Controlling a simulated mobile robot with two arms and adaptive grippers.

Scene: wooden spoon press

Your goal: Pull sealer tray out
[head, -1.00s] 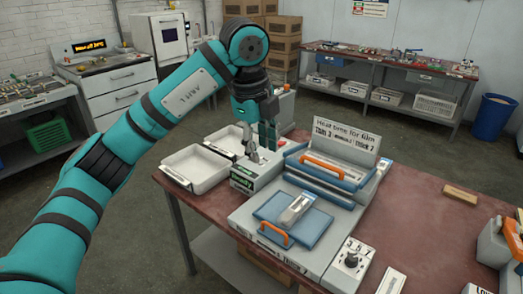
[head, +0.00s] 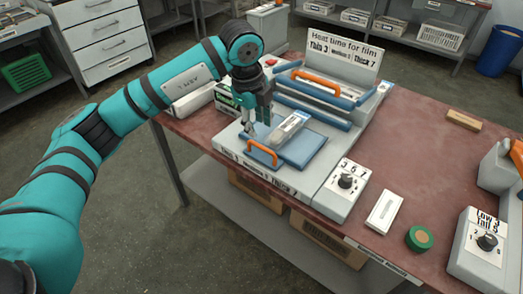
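The sealer tray (head: 305,151) is a flat blue plate with an orange handle (head: 262,152) at its front left edge. It lies on the light grey press base, in front of the raised blue press section (head: 312,103) with its own orange bar (head: 316,83). A clear and grey packet (head: 288,127) lies on the tray. My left gripper (head: 254,122) points down just above and behind the handle, left of the packet. Its fingers look apart with nothing between them; I see no clear contact with the handle. My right gripper is out of view.
A sign about heat time for film (head: 343,55) stands behind the press. A dial box (head: 347,182), a white block (head: 384,212) and a green-rimmed round item (head: 419,238) lie to the right. A wooden block (head: 463,120) lies farther back. The table's front edge is close to the press.

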